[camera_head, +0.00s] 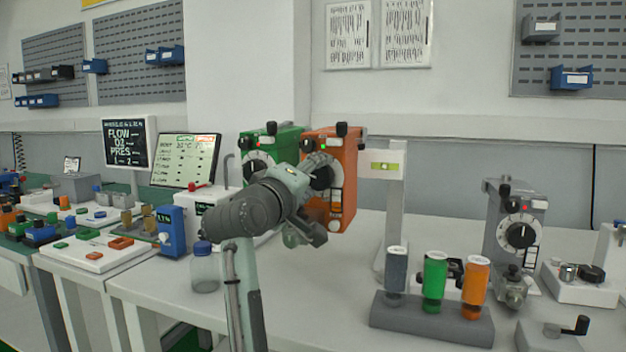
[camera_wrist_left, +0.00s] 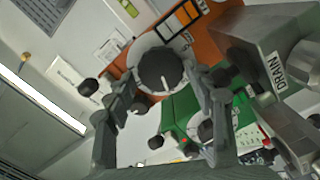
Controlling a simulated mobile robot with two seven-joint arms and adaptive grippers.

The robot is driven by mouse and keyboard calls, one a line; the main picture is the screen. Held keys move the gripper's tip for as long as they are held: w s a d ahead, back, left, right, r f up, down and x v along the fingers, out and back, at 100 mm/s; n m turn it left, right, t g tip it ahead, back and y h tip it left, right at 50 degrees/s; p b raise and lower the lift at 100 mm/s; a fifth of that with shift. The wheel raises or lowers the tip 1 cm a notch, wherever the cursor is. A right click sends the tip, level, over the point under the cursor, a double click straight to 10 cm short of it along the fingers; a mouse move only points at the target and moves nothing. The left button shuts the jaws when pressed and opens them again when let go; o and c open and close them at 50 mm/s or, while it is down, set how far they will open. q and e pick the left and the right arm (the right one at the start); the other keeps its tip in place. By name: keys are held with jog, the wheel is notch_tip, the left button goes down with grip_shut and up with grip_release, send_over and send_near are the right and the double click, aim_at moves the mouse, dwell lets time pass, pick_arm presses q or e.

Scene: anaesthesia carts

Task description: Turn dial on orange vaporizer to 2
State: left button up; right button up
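The orange vaporizer (camera_head: 346,178) stands at the back of the bench, right of the green vaporizer (camera_head: 284,142). Its dial (camera_head: 318,171) is a white-rimmed disc with a black knob, partly hidden by my left gripper (camera_head: 305,205) in the head view. In the left wrist view, the black dial knob (camera_wrist_left: 160,70) on the orange body (camera_wrist_left: 188,45) is just ahead of my left gripper (camera_wrist_left: 165,92). Its fingers are spread, one on each side of the dial, with no clear contact. The dial setting cannot be read. My right gripper is not in view.
The green vaporizer also shows in the wrist view (camera_wrist_left: 185,118), close to one finger. A grey DRAIN part (camera_wrist_left: 262,62) is at right there. A holder (camera_head: 432,320) with coloured bottles and a grey vaporizer (camera_head: 516,225) stand to the right. A clear bottle (camera_head: 205,270) is left of my arm.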

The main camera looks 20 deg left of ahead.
pick_arm(q)
jog(key=shift+o, duration=0.5)
jog(key=shift+f, duration=0.2)
jog(key=shift+s+f, duration=0.1)
jog(key=shift+s, duration=0.35)
jog(key=s, duration=0.7)
jog(key=shift+a+r, duration=0.2)
